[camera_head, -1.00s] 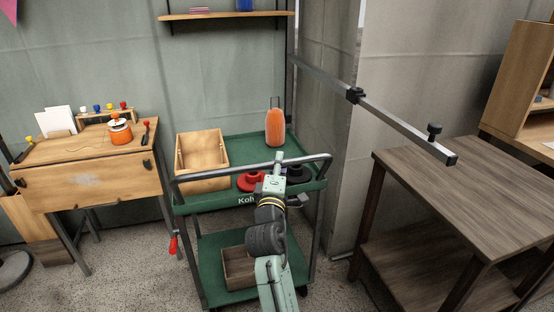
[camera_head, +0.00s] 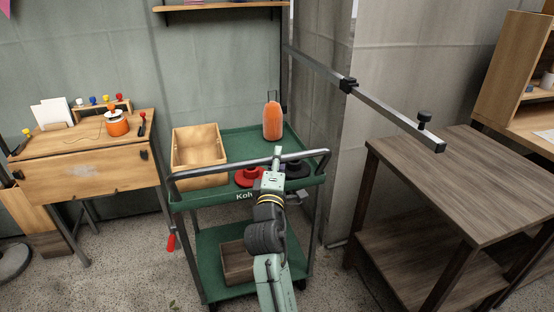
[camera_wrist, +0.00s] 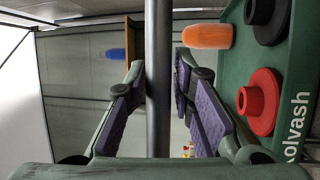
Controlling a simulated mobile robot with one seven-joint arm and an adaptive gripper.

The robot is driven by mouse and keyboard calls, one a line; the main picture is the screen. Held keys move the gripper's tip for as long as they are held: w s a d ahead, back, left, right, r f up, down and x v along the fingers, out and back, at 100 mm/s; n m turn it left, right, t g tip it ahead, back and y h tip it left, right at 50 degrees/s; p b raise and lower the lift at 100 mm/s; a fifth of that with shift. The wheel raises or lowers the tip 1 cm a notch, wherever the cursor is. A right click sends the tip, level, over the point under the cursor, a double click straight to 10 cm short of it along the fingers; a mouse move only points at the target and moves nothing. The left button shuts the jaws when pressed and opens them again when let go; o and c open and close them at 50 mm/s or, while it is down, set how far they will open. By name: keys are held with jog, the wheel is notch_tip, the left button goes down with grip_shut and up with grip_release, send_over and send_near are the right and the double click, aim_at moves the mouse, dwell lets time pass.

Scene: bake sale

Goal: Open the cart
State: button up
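The green two-shelf cart (camera_head: 236,145) stands against the wall in the middle of the head view, with lettering on its front edge. A grey handle bar (camera_head: 222,167) runs across its near side. My gripper (camera_head: 277,153) is at the handle, right of its middle. In the wrist view the handle bar (camera_wrist: 158,75) passes between the two purple-padded fingers of my gripper (camera_wrist: 162,105). Gaps show on both sides of the bar, so the gripper looks open around it. The cart's green body (camera_wrist: 238,70) is at the right of the wrist view.
The cart carries a wooden box (camera_head: 200,146), an orange bottle (camera_head: 272,122), a red disc-shaped piece (camera_head: 246,178) and a black one (camera_head: 297,170). A lower crate (camera_head: 237,262) sits below. A wooden desk (camera_head: 80,172) is left; a dark table (camera_head: 450,180) is right.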

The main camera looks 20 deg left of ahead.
jog(key=o, duration=0.3)
jog(key=shift+s, duration=0.1)
jog(key=v, duration=1.1)
jog(key=shift+s+f, duration=0.15)
jog(key=shift+s, duration=0.25)
jog(key=shift+d, duration=0.1)
